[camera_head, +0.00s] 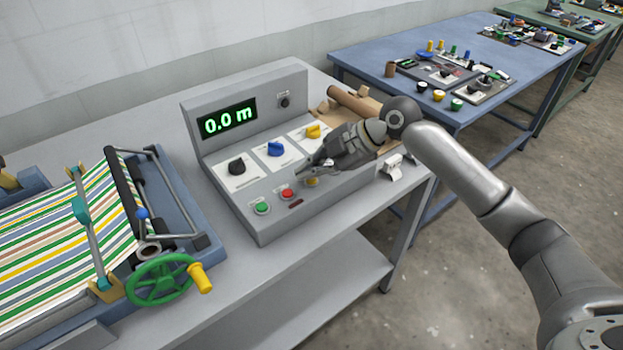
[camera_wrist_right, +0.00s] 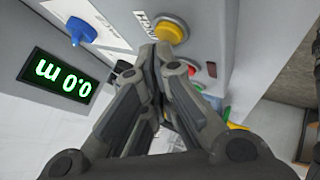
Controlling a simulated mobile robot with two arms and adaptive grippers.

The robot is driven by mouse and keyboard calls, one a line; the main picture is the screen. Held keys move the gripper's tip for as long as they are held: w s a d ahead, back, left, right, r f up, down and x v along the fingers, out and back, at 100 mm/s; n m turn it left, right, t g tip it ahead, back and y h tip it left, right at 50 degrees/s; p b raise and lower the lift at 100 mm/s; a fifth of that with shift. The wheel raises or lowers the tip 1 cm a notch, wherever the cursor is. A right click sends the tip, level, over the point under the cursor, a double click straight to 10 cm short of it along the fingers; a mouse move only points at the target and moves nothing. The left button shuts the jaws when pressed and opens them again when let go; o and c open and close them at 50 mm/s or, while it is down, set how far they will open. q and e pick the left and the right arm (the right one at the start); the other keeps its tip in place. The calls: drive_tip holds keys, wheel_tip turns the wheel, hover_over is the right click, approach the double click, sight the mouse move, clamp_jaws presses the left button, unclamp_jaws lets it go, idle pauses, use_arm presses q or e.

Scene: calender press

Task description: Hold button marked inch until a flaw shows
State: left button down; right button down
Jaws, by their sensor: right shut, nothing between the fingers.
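The control panel (camera_head: 330,195) is a grey console with a green-lit display (camera_head: 228,118) reading 0.0 m. A yellow button (camera_wrist_right: 172,28) with a label reading INCH beside it shows in the right wrist view; in the head view the yellow button (camera_head: 312,181) is partly covered by my gripper. My right gripper (camera_head: 304,167) is shut and empty, its fingertips close to the yellow button; I cannot tell if they touch it. Striped cloth (camera_head: 50,240) lies on the machine at left, and no flaw shows on its visible part. My left gripper is not in view.
A green button (camera_head: 262,208) and red button (camera_head: 287,193) sit beside the yellow one. Black (camera_head: 237,166), blue (camera_head: 275,149) and yellow (camera_head: 313,131) knobs stand behind them. A green handwheel (camera_head: 160,281) is at left. A blue table (camera_head: 380,62) with parts stands beyond.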

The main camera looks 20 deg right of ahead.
sight(312, 183)
drive_tip(key=shift+f, duration=0.4)
idle(2.1)
idle(0.4)
drive_tip(key=shift+r+p, duration=0.55)
drive_tip(key=shift+r, duration=0.3)
drive_tip(key=shift+r, duration=0.15)
wheel_tip(312, 183, up, 5)
drive_tip(key=p, duration=0.4)
drive_tip(key=shift+d, duration=0.1)
